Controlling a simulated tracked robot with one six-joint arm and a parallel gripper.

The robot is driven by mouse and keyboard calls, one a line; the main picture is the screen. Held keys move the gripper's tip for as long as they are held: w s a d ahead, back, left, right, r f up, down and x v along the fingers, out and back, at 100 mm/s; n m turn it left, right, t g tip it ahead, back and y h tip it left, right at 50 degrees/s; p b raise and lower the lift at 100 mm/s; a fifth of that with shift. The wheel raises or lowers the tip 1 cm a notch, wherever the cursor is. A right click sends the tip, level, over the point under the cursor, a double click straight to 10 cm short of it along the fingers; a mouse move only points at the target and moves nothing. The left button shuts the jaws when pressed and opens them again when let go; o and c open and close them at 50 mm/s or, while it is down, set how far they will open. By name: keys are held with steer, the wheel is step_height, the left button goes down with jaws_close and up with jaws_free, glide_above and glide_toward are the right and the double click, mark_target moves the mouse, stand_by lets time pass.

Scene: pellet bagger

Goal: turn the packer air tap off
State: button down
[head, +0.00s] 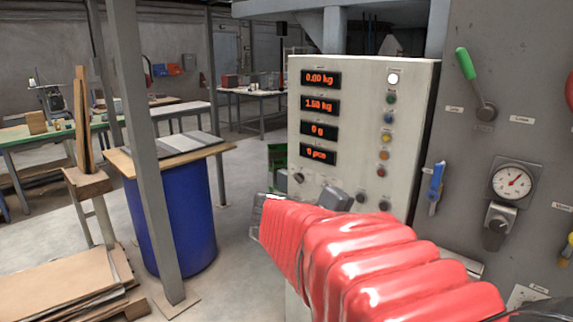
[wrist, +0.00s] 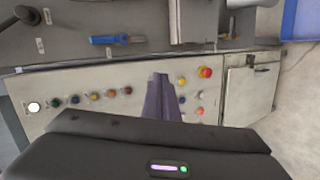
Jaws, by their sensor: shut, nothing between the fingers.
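A blue-handled tap (head: 436,182) is on the grey panel at the right, left of a round gauge; its handle stands nearly upright in the head view. The tap also shows in the wrist view (wrist: 115,39), its handle lying across the picture, near small labels that I cannot read. My gripper (wrist: 160,78) is shut and empty, over the button panel in the wrist view and clear of the tap. In the head view my red-sleeved arm hides most of the gripper.
A light control panel (head: 350,88) with red displays, buttons and knobs stands beside the tap. A green lever (head: 466,65), pressure gauge (head: 513,182) and regulator (head: 498,222) surround it. A blue drum (head: 175,215) and a post (head: 140,130) stand at left.

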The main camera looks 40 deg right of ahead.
mark_target(436, 182)
steer(key=w+d+r+n+g+h, duration=0.1)
steer(key=d+r+h, duration=0.3)
steer(key=d, duration=0.7)
step_height(436, 182, up, 3)
steer(key=shift+w+f+h, duration=0.15)
steer(key=shift+w+h, duration=0.25)
steer(key=shift+w, duration=0.2)
steer(key=s+d, duration=0.5)
steer(key=d, duration=0.5)
steer(key=shift+d, duration=0.2)
steer(key=shift+w, duration=0.15)
